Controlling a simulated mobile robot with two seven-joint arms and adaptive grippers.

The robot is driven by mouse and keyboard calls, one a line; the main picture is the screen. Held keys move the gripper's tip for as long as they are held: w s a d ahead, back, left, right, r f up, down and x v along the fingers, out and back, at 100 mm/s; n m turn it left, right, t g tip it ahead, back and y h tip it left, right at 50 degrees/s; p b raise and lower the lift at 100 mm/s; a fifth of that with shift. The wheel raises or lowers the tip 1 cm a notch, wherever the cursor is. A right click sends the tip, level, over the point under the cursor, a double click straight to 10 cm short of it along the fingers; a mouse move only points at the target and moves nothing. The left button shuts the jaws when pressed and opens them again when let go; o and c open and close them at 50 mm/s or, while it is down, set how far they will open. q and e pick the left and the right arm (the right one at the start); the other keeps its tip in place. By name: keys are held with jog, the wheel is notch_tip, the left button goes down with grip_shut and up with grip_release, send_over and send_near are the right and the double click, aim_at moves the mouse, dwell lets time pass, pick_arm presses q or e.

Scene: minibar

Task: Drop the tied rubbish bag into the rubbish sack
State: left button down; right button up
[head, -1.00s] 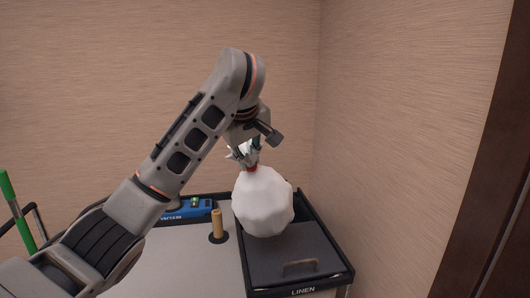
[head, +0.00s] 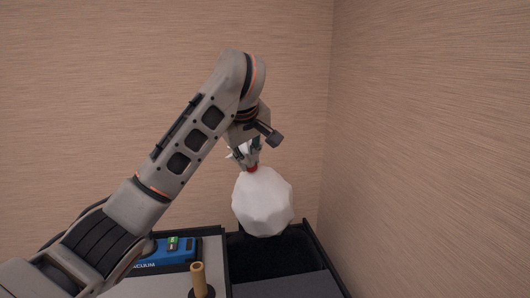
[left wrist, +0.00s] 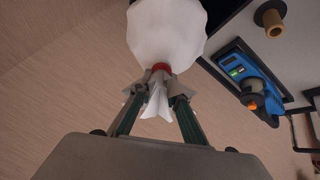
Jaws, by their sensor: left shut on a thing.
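The tied rubbish bag (head: 263,203) is white and round, with a red tie at its neck. It hangs below my left gripper (head: 250,156), which is shut on the gathered neck. In the left wrist view the bag (left wrist: 165,32) is at the top, and its loose white end shows between the fingers of my left gripper (left wrist: 156,92). Below the bag in the head view is a dark open compartment (head: 295,243) of the cart. I cannot tell whether this is the rubbish sack. My right gripper is not in view.
A blue vacuum (head: 168,254) and a wooden peg (head: 198,276) are on the cart's grey top, left of the dark compartment. A grey lid (head: 285,286) lies in front of the compartment. Beige walls (head: 430,130) meet in a corner close behind and to the right.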

aim_at(249, 180)
pick_arm(q)
jog(key=shift+s+f, duration=0.15)
jog(key=shift+f, duration=2.7)
jog(key=c, duration=1.8)
grip_release()
jog(key=shift+c, duration=0.2)
jog(key=v, duration=1.2)
jog(key=shift+f, duration=0.1)
